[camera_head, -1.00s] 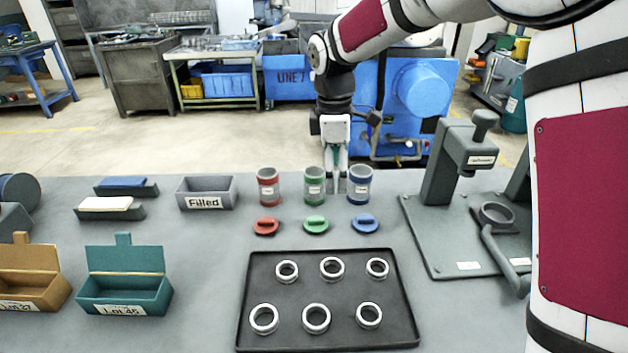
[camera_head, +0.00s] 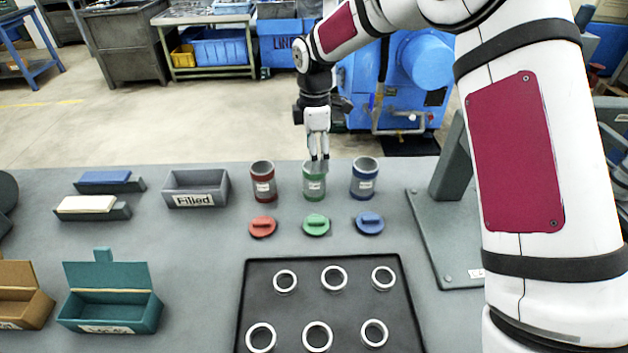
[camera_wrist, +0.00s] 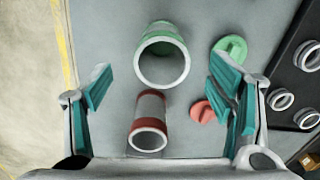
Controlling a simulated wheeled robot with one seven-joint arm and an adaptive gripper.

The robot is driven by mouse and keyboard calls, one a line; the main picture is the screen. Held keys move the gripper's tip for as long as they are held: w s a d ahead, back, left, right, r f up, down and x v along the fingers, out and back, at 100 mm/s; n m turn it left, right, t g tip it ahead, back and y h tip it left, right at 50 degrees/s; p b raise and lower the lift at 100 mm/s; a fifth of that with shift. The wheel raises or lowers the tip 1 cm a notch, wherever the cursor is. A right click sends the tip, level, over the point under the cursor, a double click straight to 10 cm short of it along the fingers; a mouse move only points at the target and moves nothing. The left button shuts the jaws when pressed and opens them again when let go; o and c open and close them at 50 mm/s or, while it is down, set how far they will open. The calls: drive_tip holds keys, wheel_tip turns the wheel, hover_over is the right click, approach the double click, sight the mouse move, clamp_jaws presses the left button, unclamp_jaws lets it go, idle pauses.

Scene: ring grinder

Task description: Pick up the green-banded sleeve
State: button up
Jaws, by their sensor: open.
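The green-banded sleeve (camera_head: 314,187) stands upright in the middle of a row of three on the grey table. In the wrist view the green-banded sleeve (camera_wrist: 163,40) is in the upper middle, with its pale rim and hollow inside showing. My gripper (camera_head: 318,160) points down at the top of this sleeve in the head view; whether it touches the rim is unclear. In the wrist view my gripper (camera_wrist: 163,80) has its teal-padded fingers wide apart with nothing held. The green sleeve lies between and a little beyond them.
The red-banded sleeve (camera_head: 263,182) stands close left, the blue-banded sleeve (camera_head: 364,179) close right. Red (camera_head: 262,226), green (camera_head: 316,225) and blue (camera_head: 369,223) lids lie in front. A black tray (camera_head: 300,302) holds several rings. A grey "Filled" bin (camera_head: 196,188) is at left.

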sight(314, 184)
wheel_tip(314, 184, down, 10)
drive_tip(key=shift+s+a+f+b, duration=0.1)
drive_tip(key=shift+f+b, duration=0.15)
drive_tip(key=shift+b, duration=0.3)
drive_tip(key=c, duration=1.2)
